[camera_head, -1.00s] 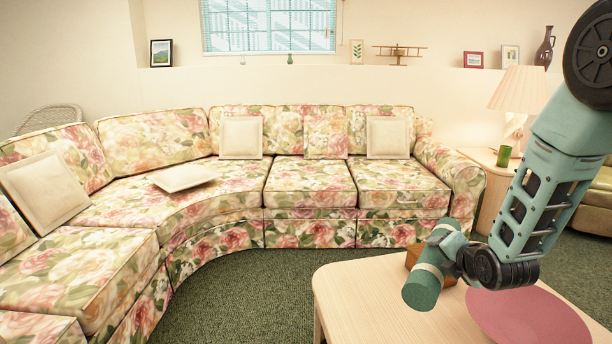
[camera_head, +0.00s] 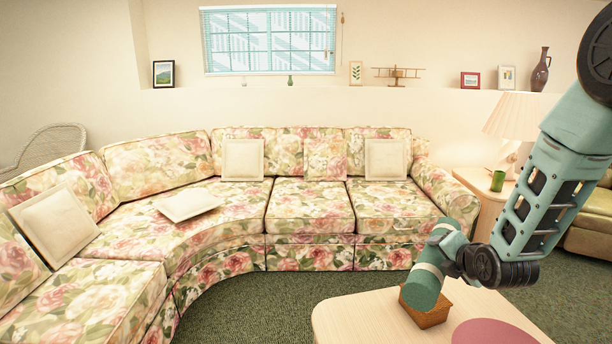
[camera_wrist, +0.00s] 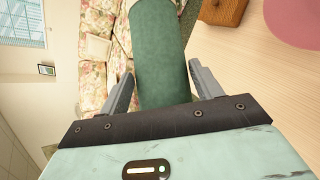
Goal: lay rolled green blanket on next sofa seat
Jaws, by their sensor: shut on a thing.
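The rolled green blanket (camera_head: 422,290) is held in the air over the near table, tilted, in the head view. The floral sofa (camera_head: 210,235) curves across the room beyond the table. Its two straight seats, the middle one (camera_head: 311,204) and the right one (camera_head: 390,203), are bare on top. The blanket is apart from the sofa.
Green carpet (camera_head: 270,292) separates table and sofa. A lamp (camera_head: 515,116) stands right.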

